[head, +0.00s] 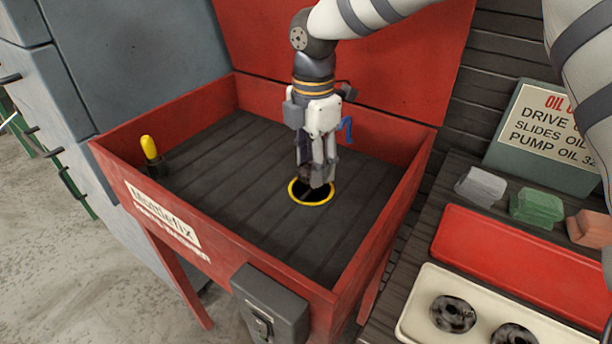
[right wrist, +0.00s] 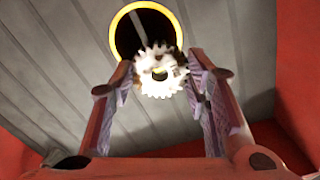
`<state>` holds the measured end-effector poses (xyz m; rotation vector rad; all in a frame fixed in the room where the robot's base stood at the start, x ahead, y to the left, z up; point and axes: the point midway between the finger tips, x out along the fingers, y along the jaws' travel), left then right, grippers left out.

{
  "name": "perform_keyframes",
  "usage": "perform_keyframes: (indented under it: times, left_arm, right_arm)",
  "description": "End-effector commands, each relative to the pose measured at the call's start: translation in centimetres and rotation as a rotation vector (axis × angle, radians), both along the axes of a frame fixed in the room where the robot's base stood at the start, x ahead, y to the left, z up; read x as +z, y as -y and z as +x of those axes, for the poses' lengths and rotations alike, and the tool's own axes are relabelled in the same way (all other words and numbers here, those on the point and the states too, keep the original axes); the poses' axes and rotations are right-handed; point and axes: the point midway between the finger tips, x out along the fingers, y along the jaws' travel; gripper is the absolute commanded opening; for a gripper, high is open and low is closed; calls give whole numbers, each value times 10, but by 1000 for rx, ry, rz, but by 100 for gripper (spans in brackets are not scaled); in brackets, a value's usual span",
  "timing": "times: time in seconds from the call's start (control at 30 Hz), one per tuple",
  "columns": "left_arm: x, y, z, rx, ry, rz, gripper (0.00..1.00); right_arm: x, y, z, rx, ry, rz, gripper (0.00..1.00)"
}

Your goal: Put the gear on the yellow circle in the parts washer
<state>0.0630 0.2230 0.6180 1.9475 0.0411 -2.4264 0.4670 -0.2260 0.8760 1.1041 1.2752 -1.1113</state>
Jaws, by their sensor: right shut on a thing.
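The parts washer (head: 385,225) is an open red bin with a dark slatted floor and a raised red lid. The yellow circle (head: 311,204) is a thin ring with a black middle on that floor. My right gripper (head: 318,184) points down over the ring, and its fingertips overlap the ring in the head view. In the right wrist view the pale toothed gear (right wrist: 147,78) is between the fingertips, overlapping the near edge of the yellow ring (right wrist: 113,38). The gap between gear and floor cannot be judged. The gear is not clearly visible in the head view. My left gripper is out of view.
A yellow-tipped handle (head: 149,147) stands in the washer's left corner. A grey box (head: 272,303) is on its front. On the bench at right are a red tray (head: 520,255), a cream tray (head: 412,315) with dark round parts, several blocks and a sign (head: 545,130).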

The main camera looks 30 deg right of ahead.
Motion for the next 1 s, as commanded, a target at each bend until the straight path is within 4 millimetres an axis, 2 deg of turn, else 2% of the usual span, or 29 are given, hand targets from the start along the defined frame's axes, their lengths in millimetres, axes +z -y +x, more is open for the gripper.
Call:
perform_keyframes:
  times: [0.03, 0.17, 0.27, 0.4, 0.77, 0.8, 0.87, 1.0]
  left_arm:
    - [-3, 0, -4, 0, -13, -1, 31]
    - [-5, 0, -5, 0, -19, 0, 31]
    - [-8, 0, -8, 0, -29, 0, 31]
    - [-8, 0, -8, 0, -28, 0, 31]
    - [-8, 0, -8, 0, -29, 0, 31]
    - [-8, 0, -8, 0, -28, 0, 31]
    - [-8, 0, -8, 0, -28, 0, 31]
    - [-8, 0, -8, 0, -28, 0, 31]
  right_arm:
    - [-10, 3, 5, 0, -4, 0, 7]
    - [-17, 6, 14, 1, 3, 1, 7]
    - [-29, 10, 21, 0, 2, 1, 7]
    - [-52, 9, 19, 2, 6, 1, 7]
    - [-56, 9, 20, 1, 9, 0, 7]
    - [-56, 9, 20, 1, 9, 0, 52]
    - [-55, 9, 20, 1, 9, 0, 63]
    - [-55, 9, 20, 1, 9, 0, 63]
